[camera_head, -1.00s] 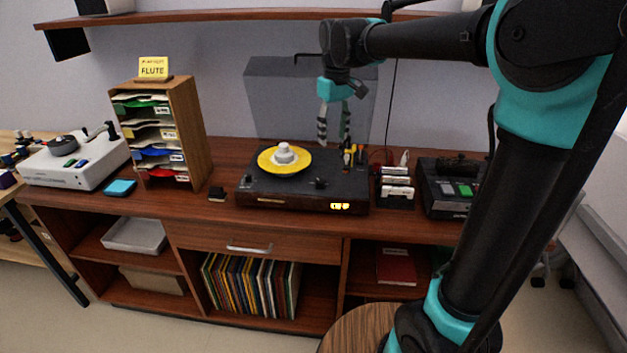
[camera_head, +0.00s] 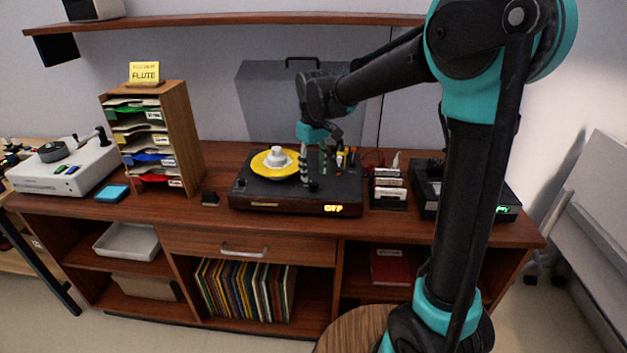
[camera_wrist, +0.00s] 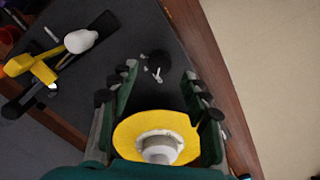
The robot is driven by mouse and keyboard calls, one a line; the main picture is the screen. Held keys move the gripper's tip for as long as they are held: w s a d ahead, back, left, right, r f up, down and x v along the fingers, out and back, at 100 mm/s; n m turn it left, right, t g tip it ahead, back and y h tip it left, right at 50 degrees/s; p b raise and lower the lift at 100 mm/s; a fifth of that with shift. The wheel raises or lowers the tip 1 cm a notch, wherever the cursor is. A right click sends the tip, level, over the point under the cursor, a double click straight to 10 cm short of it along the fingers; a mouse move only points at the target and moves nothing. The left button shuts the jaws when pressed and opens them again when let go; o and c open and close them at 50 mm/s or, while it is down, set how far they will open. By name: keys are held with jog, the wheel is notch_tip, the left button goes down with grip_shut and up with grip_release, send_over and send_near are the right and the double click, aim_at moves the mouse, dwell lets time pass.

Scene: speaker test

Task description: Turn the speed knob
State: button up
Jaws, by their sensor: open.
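A dark turntable (camera_head: 250,196) stands on the cabinet with a yellow disc (camera_head: 262,168) and a white centre piece on it. A small dark round knob (camera_head: 314,187) is on its top near the front; the wrist view shows this knob (camera_wrist: 156,62) with a pale pointer mark. Its speed label is not readable. My gripper (camera_head: 313,176) is open and empty, pointing down over the turntable. In the wrist view, the knob lies ahead between the lines of the spread fingers (camera_wrist: 165,80), and the yellow disc (camera_wrist: 125,133) shows nearer the palm. Contact with the knob cannot be told.
A yellow arm-like part with a white end (camera_wrist: 80,41) is on the turntable's other side. A small rack (camera_head: 388,188) and a dark device (camera_head: 428,200) stand to the right. A wooden sorter (camera_head: 187,135) stands left. A lit display (camera_head: 333,208) is on the turntable's front.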

aim_at(314, 183)
jog(key=shift+f, duration=1.95)
jog(key=shift+c, duration=0.3)
grip_shut()
